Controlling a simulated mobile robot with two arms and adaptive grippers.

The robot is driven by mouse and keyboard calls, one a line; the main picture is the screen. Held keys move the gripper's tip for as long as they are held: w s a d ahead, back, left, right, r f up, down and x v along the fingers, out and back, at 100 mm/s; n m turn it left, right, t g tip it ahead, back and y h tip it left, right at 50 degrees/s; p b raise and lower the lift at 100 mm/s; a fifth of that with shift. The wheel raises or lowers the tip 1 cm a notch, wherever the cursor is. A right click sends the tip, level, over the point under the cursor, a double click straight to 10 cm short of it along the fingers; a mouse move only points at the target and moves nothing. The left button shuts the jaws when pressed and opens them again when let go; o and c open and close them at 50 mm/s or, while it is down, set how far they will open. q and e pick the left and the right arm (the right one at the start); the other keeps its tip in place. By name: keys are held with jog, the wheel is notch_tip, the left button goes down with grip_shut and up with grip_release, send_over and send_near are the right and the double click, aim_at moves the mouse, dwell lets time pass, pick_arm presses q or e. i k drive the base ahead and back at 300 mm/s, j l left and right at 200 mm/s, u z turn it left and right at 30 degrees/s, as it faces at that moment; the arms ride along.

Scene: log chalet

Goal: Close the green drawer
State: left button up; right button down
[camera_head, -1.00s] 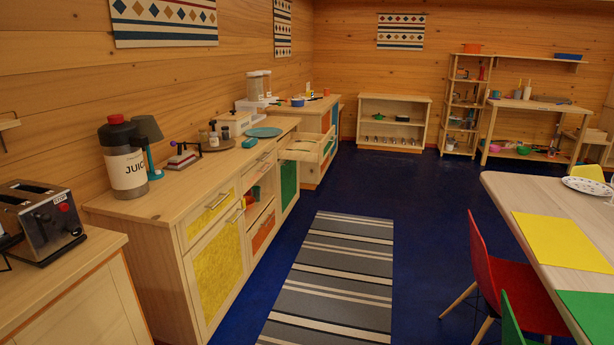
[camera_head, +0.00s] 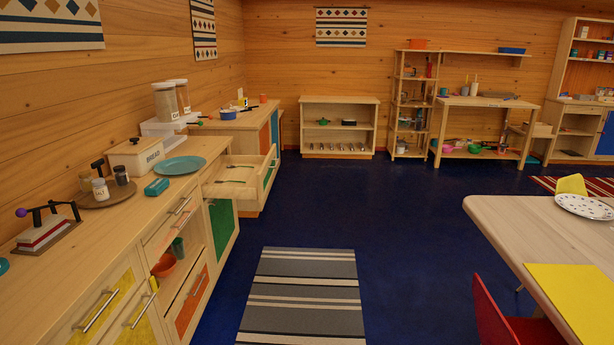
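A drawer (camera_head: 240,188) stands pulled out from the far end of the left counter, above a green cabinet door (camera_head: 222,228). It has light wooden sides, and a few small utensils lie inside. Neither of my grippers is in view.
The long wooden counter (camera_head: 110,215) runs along the left, bearing a bread box (camera_head: 136,155) and a teal plate (camera_head: 180,166). A striped rug (camera_head: 303,295) lies on the clear blue floor. A table (camera_head: 530,232) and red chair (camera_head: 505,320) stand at right.

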aim_at(258, 179)
jog(key=i, duration=1.8)
